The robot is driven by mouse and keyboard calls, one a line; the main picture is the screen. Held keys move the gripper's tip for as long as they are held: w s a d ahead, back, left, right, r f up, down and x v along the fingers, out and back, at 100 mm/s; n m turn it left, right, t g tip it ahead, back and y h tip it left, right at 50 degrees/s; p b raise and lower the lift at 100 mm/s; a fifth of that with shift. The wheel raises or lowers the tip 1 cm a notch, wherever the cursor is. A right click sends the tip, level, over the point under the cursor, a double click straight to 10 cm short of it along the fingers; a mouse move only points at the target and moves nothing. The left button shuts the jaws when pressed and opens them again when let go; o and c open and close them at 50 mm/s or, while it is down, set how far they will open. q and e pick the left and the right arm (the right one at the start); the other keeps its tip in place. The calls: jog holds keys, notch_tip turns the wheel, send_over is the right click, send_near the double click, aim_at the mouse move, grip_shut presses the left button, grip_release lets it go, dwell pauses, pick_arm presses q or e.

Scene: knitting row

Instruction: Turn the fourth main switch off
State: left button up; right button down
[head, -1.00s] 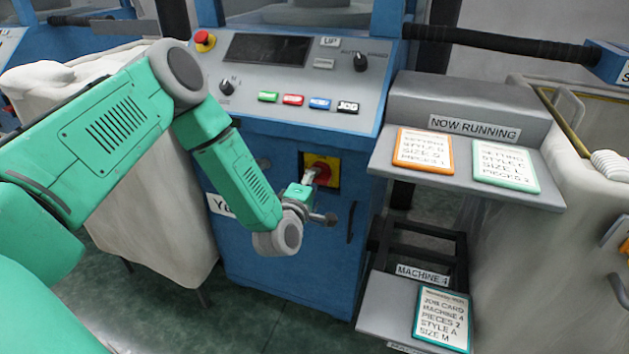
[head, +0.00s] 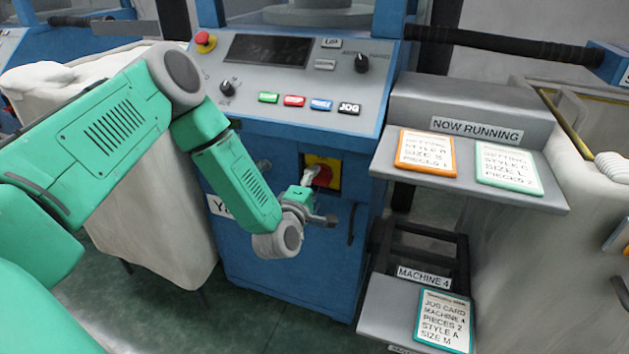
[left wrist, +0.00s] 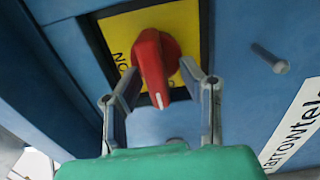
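The main switch is a red knob (left wrist: 153,68) on a yellow plate (left wrist: 186,22); the plate also shows in the head view (head: 331,178). In the left wrist view a white mark on the knob's narrow end points down, and lettering reading ON upside down is at the plate's left. My left gripper (left wrist: 159,78) is open, with one finger on each side of the knob and its tips close to it. Whether they touch it I cannot tell. In the head view my left gripper (head: 318,196) partly hides the switch. My right gripper is not in view.
The blue machine's panel (head: 292,88) above has buttons, dials and a red emergency stop (head: 205,41). To the right are a shelf with two cards (head: 427,152) and a lower tray with a job card (head: 444,318). A bolt (left wrist: 268,57) sticks out beside the switch.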

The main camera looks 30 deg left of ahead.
pick_arm(q)
jog(key=v, duration=1.1)
jog(key=shift+s+f, duration=0.2)
jog(key=shift+s, duration=0.2)
